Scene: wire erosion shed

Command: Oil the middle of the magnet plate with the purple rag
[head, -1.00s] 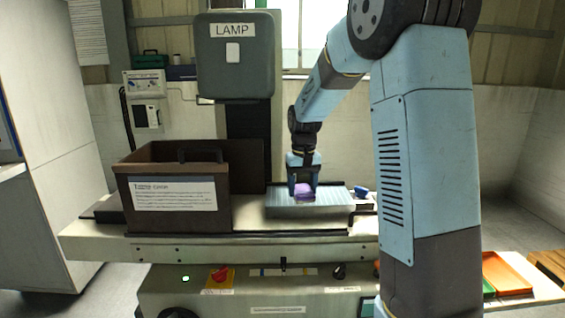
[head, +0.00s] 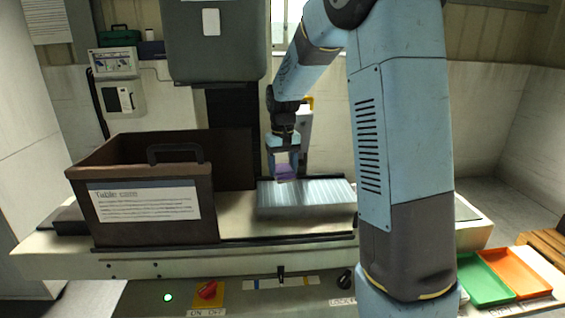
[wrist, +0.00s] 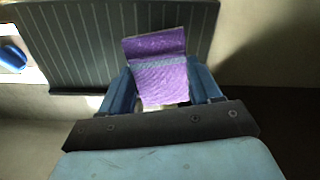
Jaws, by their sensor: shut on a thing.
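The magnet plate (head: 325,195) is a grey-blue ribbed slab on the machine table, right of the brown bin. It also shows in the wrist view (wrist: 75,50), its ribs running across the upper left and middle. My gripper (head: 284,168) is shut on the purple rag (head: 286,174), which is folded. In the wrist view the rag (wrist: 160,75) sits between the two blue fingers and sticks out past them. In the head view the rag is over the plate's back left part. I cannot tell whether it touches the plate.
A brown bin (head: 95,215) with a label stands on the table left of the plate. The grey lamp housing (head: 215,45) hangs above and behind. Green (head: 485,280) and orange (head: 517,270) trays lie at the right. A blue object (wrist: 12,58) lies beyond the plate.

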